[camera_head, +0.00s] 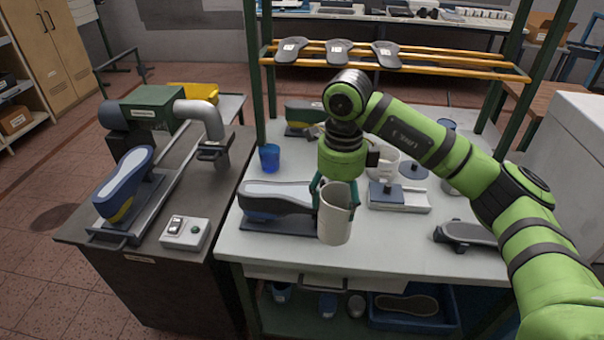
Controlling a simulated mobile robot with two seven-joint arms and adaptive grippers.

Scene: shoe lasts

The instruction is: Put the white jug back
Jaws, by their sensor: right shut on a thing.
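The white jug (334,222) hangs upright in my right gripper (334,193), in front of the middle of the white table. The gripper's fingers are shut at the jug's upper part, and the green wrist is right above it. I cannot tell whether the jug's base touches the table; it appears near the front edge. My left gripper does not show.
A shoe last (272,197) lies just left of the jug, with a blue cup (269,157) behind it. A white container (384,166), a blue-topped block (386,194) and a dark shoe form (468,234) stand to the right. An orange rack (440,62) spans the back.

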